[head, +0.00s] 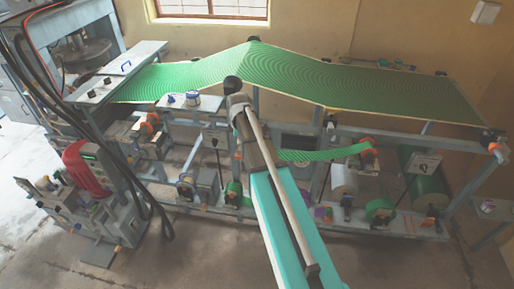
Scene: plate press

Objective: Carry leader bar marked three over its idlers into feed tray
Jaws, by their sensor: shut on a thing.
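My gripper is hidden behind my own arm, so its jaws and anything in them do not show. No leader bar with a three on it can be made out. A short green striped web (325,153) runs left from an orange-ended roller (367,144) and passes out of sight behind my arm. A wide green striped web (370,87) slopes down both ways from a high idler with black ends (254,40). I cannot tell which part is the feed tray; a grey table (128,68) stands at the wide web's left end.
A machine with a red motor (85,166) and black hanging cables stand at left. Bare concrete floor (190,262) lies in front.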

